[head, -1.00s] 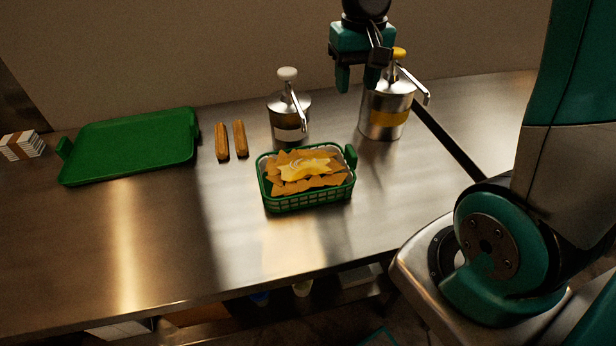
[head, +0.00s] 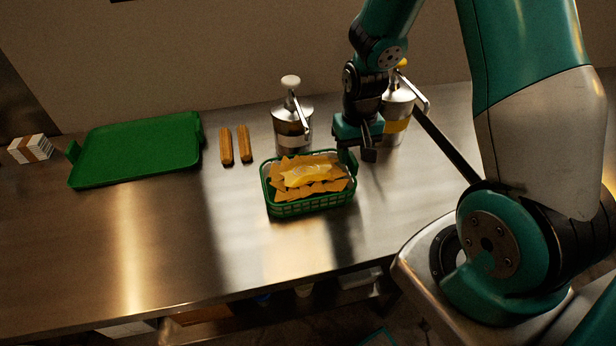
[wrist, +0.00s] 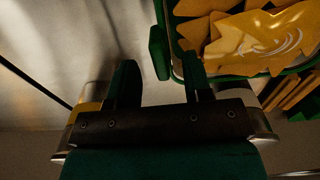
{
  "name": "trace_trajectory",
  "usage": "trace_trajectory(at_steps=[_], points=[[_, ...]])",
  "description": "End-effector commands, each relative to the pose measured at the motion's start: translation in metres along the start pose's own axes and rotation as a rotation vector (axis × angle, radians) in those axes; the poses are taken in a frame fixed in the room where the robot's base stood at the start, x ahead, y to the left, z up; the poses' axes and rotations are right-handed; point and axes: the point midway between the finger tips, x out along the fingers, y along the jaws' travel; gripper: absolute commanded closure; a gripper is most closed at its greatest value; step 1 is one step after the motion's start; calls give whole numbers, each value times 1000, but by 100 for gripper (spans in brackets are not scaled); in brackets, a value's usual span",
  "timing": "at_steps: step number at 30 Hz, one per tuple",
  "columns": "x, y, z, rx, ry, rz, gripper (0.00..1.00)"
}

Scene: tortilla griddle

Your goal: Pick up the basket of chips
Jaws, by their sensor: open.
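The green basket (head: 312,207) holds chips (head: 322,187) topped with yellow cheese and stands on the steel counter. Its green upright handle is at the right end; in the wrist view the handle (wrist: 159,52) shows left of the chips (wrist: 245,42). My gripper (head: 355,156) is open and empty, at the basket's right end by the handle. In the wrist view the handle lies in line with the gap between my two fingers (wrist: 159,68). I cannot tell how far above the handle the fingertips are.
Two pump dispensers stand behind: one with a white top (head: 292,125), one with a yellow top (head: 398,112) close behind my gripper. Two churros (head: 235,145), a green tray (head: 135,152) and a napkin stack (head: 30,149) lie left. The counter in front of the basket is clear.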

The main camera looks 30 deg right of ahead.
Motion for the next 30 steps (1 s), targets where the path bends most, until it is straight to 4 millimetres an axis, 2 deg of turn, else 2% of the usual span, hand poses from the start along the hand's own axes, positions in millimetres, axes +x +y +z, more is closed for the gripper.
trace_trajectory(at_steps=[4,11,17,18,30], points=[[12,0,0,-1,0,0,54],[14,-1,0,-1,2,0,54],[14,-1,0,-1,2,0,98],[14,-1,0,-1,2,0,100],[12,-1,0,-1,2,-1,100]])
